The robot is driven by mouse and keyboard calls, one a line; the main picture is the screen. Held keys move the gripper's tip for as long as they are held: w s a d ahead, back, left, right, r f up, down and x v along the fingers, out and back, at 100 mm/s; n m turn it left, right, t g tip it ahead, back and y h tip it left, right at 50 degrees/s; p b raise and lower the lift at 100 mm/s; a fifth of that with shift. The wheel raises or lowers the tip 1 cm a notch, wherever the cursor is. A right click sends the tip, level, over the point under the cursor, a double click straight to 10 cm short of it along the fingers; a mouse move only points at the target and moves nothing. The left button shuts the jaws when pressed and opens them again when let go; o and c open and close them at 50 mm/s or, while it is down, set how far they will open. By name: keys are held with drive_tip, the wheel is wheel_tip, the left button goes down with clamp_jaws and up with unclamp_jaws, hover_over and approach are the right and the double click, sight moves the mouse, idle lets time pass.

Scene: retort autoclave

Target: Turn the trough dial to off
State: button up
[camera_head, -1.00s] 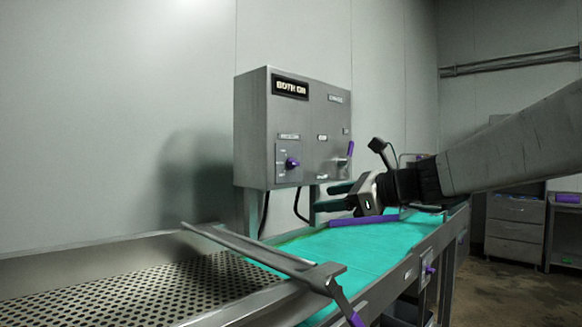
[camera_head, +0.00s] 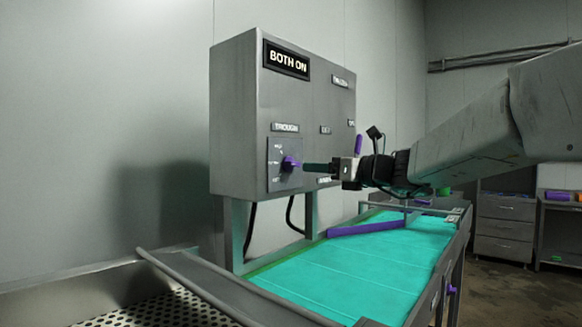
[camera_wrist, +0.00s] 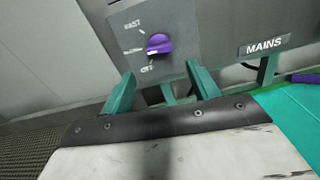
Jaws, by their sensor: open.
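The trough dial is a purple knob (camera_head: 289,164) on a square grey plate below the TROUGH label, on the left of the control box's front. In the wrist view the knob (camera_wrist: 158,44) has a white mark on its left side, pointing roughly at the blurred middle label between FAST and OFF. My gripper (camera_head: 306,167) is just right of the knob in the head view. In the wrist view its two green fingers (camera_wrist: 160,70) are apart, below and either side of the knob, with nothing between them. I cannot tell whether a finger touches the knob.
The grey control box (camera_head: 232,120) shows BOTH ON on its display (camera_head: 287,59). A purple lever (camera_head: 358,145) is behind my gripper. The MAINS label (camera_wrist: 264,46) is right of the dial. Below lie a turquoise belt (camera_head: 370,265), a purple bar (camera_head: 366,229) and a perforated tray (camera_head: 150,308).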

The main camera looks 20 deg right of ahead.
sight(292, 164)
drive_tip(key=x, duration=0.8)
drive_tip(key=c, duration=1)
